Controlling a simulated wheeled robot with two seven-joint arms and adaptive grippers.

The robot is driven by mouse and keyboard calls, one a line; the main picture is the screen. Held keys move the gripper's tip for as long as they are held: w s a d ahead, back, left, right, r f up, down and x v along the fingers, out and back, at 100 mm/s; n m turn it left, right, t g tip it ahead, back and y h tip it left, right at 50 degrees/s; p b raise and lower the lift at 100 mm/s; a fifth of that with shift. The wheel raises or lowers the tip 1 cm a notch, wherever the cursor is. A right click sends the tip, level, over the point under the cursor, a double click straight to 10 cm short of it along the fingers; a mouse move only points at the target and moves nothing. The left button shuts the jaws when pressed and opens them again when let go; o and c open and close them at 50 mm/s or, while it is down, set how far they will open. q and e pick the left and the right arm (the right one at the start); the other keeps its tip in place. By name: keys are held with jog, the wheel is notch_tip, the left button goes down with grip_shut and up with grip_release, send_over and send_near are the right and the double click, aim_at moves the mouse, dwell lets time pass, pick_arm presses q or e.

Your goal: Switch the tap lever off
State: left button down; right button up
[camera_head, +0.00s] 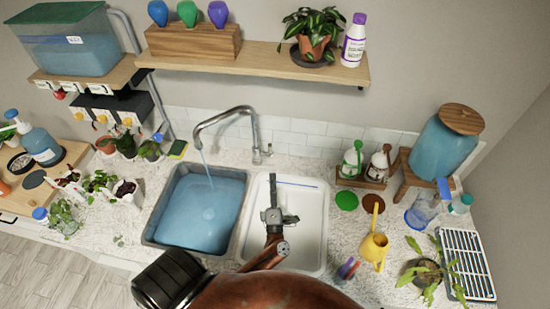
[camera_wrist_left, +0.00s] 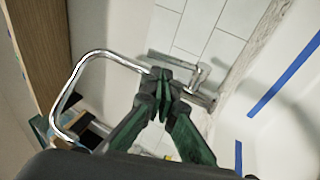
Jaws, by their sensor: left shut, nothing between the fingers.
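The chrome tap (camera_head: 228,117) arches over the left basin (camera_head: 165,233), and a stream of water runs from its spout into the blue water there. The tap lever (camera_head: 265,153) is at the right side of the tap's base. My left gripper (camera_head: 273,180) is shut and empty above the right basin, a little in front of the lever. In the left wrist view, the fingertips (camera_wrist_left: 160,76) overlap the tap body (camera_wrist_left: 203,82) and hide part of it. I cannot tell whether they touch it. The spout (camera_wrist_left: 78,70) curves away to the left. My right gripper is not in view.
The empty white right basin (camera_head: 313,235) lies under my gripper. Small bottles (camera_head: 352,160) and a yellow watering can (camera_head: 374,249) stand to the right. A wooden shelf (camera_head: 255,58) is above.

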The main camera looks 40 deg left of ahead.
aim_at(270, 149)
pick_arm(q)
jog(key=p+x, duration=0.1)
jog(key=x, duration=0.7)
jog(key=shift+a+r+p, duration=0.25)
jog(key=shift+a+p, duration=0.1)
jog(key=shift+a, duration=0.1)
jog(key=shift+w+a, duration=0.3)
jog(key=shift+w, duration=0.05)
jog(key=shift+r, duration=0.1)
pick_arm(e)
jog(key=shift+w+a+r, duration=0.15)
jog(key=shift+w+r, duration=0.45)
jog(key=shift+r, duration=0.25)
